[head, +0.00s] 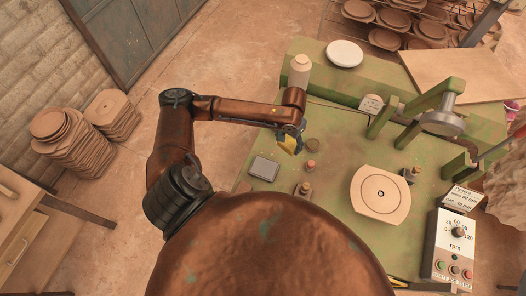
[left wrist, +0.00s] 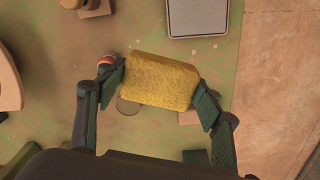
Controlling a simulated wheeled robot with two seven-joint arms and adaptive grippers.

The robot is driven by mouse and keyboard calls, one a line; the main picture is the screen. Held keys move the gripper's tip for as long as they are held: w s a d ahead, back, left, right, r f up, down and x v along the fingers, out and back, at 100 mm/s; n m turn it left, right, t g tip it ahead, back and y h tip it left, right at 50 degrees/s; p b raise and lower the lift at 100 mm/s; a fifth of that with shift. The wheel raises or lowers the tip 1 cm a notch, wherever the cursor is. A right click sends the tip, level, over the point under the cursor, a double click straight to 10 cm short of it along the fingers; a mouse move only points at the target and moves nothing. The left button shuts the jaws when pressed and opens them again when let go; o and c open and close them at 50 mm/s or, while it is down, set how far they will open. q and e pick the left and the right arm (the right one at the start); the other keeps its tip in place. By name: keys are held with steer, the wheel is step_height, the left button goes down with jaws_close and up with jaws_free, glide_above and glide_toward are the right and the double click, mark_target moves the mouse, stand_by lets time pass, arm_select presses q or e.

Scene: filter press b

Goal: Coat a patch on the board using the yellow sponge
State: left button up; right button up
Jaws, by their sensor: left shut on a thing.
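My left gripper (head: 289,140) is shut on the yellow sponge (left wrist: 160,82), with one finger at each end of it. In the head view the sponge (head: 290,147) shows only in part below the gripper, over the green bench (head: 330,130). In the left wrist view the sponge hides part of a flat disc and a small block behind it. A pale, flat board (head: 368,207) with rounded ends and a dark centre ring lies on the bench, right of the gripper and apart from it. My right gripper is not in view.
A grey rectangular plate (head: 264,168) and small stoppered pieces (head: 304,188) lie near the gripper. A pale bottle (head: 300,70) and white disc (head: 344,53) stand at the back. A green arm frame (head: 435,97) and an rpm control box (head: 455,245) are at the right.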

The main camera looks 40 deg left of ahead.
arm_select(q)
steer(key=s+a+f+p, duration=0.3)
steer(key=s, duration=0.2)
steer(key=m+p, duration=0.1)
steer(key=p, duration=0.1)
glide_above(264, 168)
step_height(264, 168, down, 2)
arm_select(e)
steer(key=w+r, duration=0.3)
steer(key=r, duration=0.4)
arm_select(q)
step_height(264, 168, down, 5)
steer(key=b, duration=0.7)
steer(key=shift+w+f, duration=0.1)
steer(key=shift+f, duration=0.1)
steer(key=shift+a+f+b, duration=0.1)
steer(key=shift+f+b, duration=0.4)
steer(key=shift+b, duration=0.3)
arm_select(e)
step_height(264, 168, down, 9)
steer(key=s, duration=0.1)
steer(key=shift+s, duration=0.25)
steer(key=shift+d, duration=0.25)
arm_select(q)
steer(key=shift+f, duration=0.45)
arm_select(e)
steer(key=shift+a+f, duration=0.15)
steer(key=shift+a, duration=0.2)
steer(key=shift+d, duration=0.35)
